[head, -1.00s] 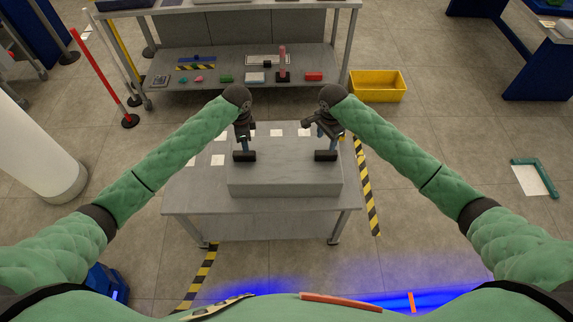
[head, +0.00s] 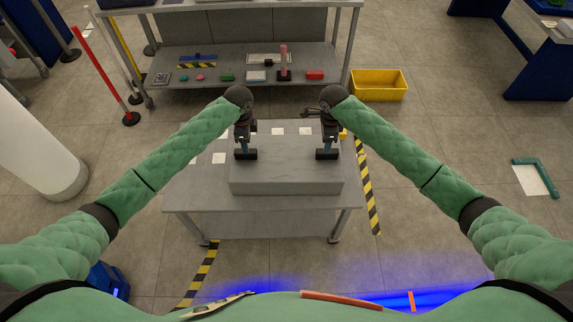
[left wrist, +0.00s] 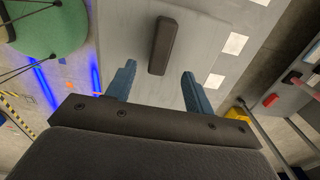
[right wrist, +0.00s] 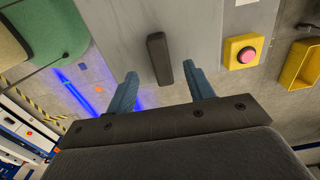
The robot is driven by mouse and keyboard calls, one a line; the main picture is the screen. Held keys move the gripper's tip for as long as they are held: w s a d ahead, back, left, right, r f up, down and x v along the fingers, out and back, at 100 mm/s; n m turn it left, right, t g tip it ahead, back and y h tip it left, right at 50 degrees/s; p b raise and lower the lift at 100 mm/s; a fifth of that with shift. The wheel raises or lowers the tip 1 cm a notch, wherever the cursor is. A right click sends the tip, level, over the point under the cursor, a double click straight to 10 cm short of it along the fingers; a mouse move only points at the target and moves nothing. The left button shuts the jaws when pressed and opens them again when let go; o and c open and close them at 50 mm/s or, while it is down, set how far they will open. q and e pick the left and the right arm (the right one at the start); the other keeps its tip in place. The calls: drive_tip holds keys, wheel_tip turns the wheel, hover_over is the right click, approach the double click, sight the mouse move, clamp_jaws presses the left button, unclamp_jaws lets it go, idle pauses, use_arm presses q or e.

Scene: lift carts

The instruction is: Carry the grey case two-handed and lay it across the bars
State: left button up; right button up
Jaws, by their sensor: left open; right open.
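The grey case (head: 285,178) lies flat on a grey table (head: 195,195) in the head view. It has two dark bar handles on top, a left one (head: 244,155) and a right one (head: 327,155). My left gripper (head: 242,144) is open just above the left handle. My right gripper (head: 326,144) is open just above the right handle. In the left wrist view the handle (left wrist: 163,46) shows beyond the gap between the blue fingers (left wrist: 157,78). The right wrist view shows the same with its handle (right wrist: 159,58) and fingers (right wrist: 162,82). I cannot make out the bars.
Pale squares (head: 306,131) lie on the table behind the case. A yellow box with a pink button (right wrist: 246,52) shows in the right wrist view. A shelf bench (head: 225,83) with small items stands behind, with a yellow bin (head: 378,86) beside it.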

use_arm(q)
drive_tip(key=shift+f, duration=3.4)
use_arm(e)
drive_tip(key=shift+f, duration=3.35)
use_arm(q)
clamp_jaws()
use_arm(e)
clamp_jaws()
use_arm(q)
drive_tip(key=shift+r, duration=0.1)
drive_tip(key=shift+w+r, duration=0.1)
drive_tip(key=shift+w, duration=0.05)
use_arm(e)
drive_tip(key=shift+w+r, duration=0.15)
drive_tip(key=shift+r, duration=0.05)
